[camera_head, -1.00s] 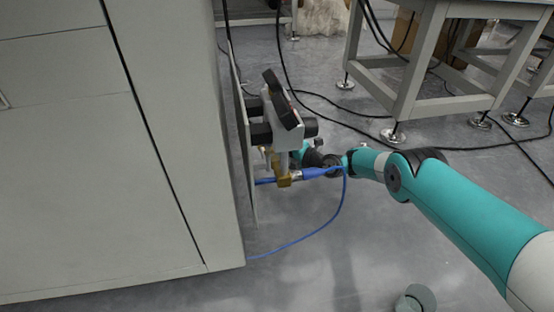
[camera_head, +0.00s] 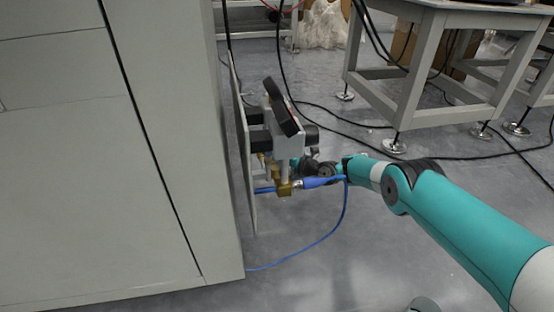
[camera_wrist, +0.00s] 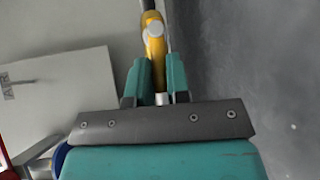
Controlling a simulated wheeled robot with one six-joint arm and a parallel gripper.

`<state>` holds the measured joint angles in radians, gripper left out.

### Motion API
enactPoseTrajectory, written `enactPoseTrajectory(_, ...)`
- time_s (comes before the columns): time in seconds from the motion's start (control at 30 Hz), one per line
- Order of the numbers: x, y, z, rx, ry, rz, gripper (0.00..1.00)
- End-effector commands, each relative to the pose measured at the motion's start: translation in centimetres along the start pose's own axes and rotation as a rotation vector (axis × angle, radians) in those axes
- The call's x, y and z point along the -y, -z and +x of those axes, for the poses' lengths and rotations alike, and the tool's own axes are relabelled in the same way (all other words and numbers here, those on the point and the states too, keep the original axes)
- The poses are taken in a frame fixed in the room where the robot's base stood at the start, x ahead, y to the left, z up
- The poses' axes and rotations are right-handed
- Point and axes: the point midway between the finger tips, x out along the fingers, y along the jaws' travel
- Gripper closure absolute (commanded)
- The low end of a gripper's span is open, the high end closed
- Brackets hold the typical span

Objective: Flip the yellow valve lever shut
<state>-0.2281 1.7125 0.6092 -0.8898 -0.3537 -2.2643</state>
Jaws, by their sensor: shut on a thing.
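The yellow valve lever (camera_wrist: 154,48) shows at the top centre of the wrist view and runs down between the fingers of my gripper (camera_wrist: 154,78). The fingers are shut on it. In the head view my gripper reaches in from the right behind the valve assembly, and its fingers and the lever are hidden there. The grey valve assembly (camera_head: 290,142) with black parts is mounted on a panel at the side of the cabinet. A brass fitting (camera_head: 284,188) sits at its lower end.
A large grey cabinet (camera_head: 110,150) fills the left. A blue hose (camera_head: 335,222) hangs in a loop from the fitting. Black cables (camera_head: 340,118) lie on the floor. A grey metal table frame (camera_head: 405,85) stands at the back right.

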Motion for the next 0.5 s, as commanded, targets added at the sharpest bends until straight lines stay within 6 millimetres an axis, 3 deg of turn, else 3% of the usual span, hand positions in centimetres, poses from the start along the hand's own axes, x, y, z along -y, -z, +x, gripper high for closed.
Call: enactPoseTrajectory(0.5,-1.4,-0.4,0.0,-0.060,0.208,0.207,1.00)
